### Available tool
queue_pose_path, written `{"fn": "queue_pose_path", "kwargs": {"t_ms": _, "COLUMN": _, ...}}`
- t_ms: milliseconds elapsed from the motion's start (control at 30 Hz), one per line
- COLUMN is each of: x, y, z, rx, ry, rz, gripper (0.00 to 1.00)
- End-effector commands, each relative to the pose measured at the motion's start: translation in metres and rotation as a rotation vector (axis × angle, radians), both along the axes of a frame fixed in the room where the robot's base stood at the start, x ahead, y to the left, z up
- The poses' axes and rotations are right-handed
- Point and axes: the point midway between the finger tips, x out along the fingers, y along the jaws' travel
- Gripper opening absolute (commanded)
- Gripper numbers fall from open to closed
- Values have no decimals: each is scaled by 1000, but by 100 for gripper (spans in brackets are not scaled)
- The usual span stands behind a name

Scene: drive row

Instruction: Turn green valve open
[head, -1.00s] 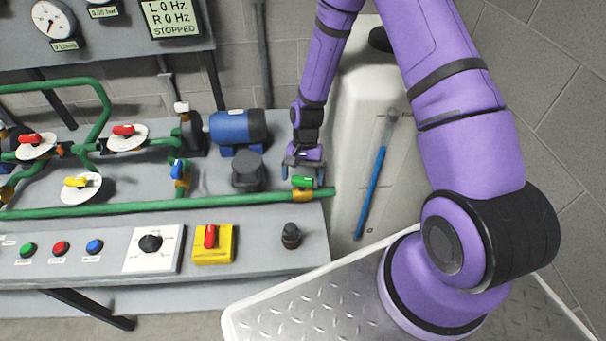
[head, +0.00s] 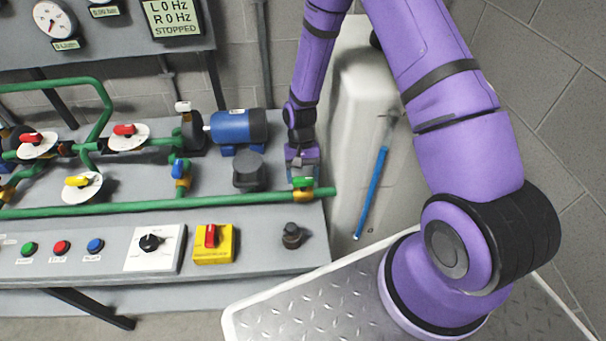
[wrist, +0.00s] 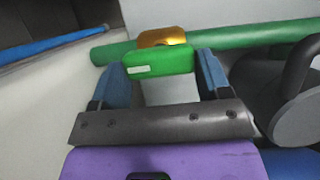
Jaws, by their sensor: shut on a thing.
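The green valve handle (head: 303,182) sits on a brass valve body (head: 303,195) near the right end of the green pipe. In the wrist view the green handle (wrist: 159,62) lies between the two blue-grey fingers, with the brass body (wrist: 162,37) just beyond it on the pipe. My gripper (head: 302,172) is at the valve, shut on the green handle, one finger at each end of it. In the wrist view my gripper (wrist: 160,72) shows both fingers. The handle appears to lie along the pipe. The finger contact is partly hidden in the head view.
A dark round-topped part (head: 249,172) stands close left of my gripper, with a blue motor (head: 238,127) behind it. The green pipe (head: 120,209) runs along the bench. A black knob (head: 292,236) stands in front. A blue rod (head: 373,192) is at right.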

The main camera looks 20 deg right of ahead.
Motion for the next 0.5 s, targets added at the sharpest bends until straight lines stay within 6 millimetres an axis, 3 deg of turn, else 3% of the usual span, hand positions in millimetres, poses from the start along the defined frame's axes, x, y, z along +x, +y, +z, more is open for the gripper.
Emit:
{"fn": "queue_pose_path", "kwargs": {"t_ms": 67, "x": 0, "y": 0, "z": 0, "rx": 0, "ry": 0, "rz": 3, "gripper": 47}}
{"fn": "queue_pose_path", "kwargs": {"t_ms": 100, "x": 0, "y": 0, "z": 0, "rx": 1, "ry": 0, "rz": 3, "gripper": 75}}
{"fn": "queue_pose_path", "kwargs": {"t_ms": 200, "x": 0, "y": 0, "z": 0, "rx": 1, "ry": 0, "rz": 2, "gripper": 96}}
{"fn": "queue_pose_path", "kwargs": {"t_ms": 500, "x": 1, "y": 0, "z": 2, "rx": 0, "ry": -1, "rz": 1, "gripper": 96}}
